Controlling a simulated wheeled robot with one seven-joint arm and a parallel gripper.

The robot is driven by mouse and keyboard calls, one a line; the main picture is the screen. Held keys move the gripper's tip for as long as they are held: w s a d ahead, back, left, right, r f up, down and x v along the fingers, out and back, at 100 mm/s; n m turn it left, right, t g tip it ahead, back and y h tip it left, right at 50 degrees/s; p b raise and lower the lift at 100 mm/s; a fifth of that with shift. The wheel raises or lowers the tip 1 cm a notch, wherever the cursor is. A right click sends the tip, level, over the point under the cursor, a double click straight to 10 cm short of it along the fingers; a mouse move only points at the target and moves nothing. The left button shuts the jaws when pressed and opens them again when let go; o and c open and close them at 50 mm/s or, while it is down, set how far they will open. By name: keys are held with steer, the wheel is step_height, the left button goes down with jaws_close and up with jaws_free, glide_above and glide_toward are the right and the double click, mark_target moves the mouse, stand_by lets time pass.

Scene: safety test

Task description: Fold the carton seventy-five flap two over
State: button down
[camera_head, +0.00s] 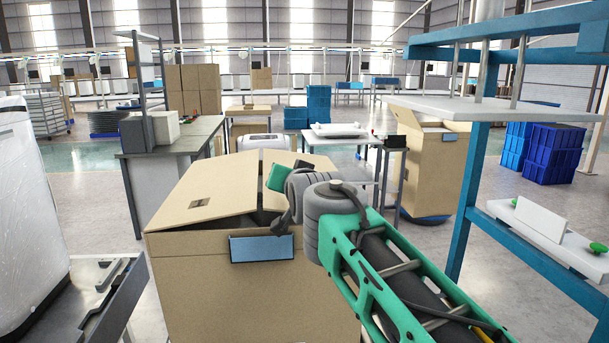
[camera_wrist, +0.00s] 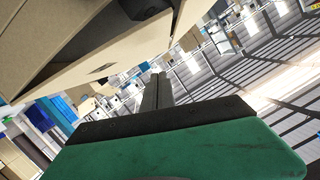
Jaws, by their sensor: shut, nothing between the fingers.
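A large brown carton (camera_head: 215,275) stands in front of me, with a blue label on its near side. Its left flap (camera_head: 200,190) lies slanted inward over the top, and a dark gap shows beneath its edge. Another flap (camera_head: 290,158) shows at the back right, partly behind my arm. I cannot tell which flap is number two. My gripper (camera_head: 272,166) is over the right part of the carton top. In the wrist view its dark fingers (camera_wrist: 157,90) are together and empty, and carton panels (camera_wrist: 120,55) fill the upper left. Whether they touch is unclear.
A blue-framed shelf (camera_head: 475,160) stands close on the right. A grey tray-like surface (camera_head: 105,290) is at the near left. A grey workbench (camera_head: 175,140) stands behind the carton at left, and another open carton (camera_head: 425,170) at back right.

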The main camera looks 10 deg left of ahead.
mark_target(283, 205)
steer(key=shift+s+a+f+b, duration=0.1)
steer(key=shift+a+f+b, duration=0.15)
steer(key=shift+f, duration=0.25)
steer(key=shift+s+a+f+b, duration=0.1)
steer(key=shift+a+f+b, duration=0.15)
steer(key=shift+f, duration=0.3)
steer(key=shift+s+a+f+b, duration=0.1)
steer(key=shift+a+f+b, duration=0.05)
steer(key=shift+f+b, duration=0.3)
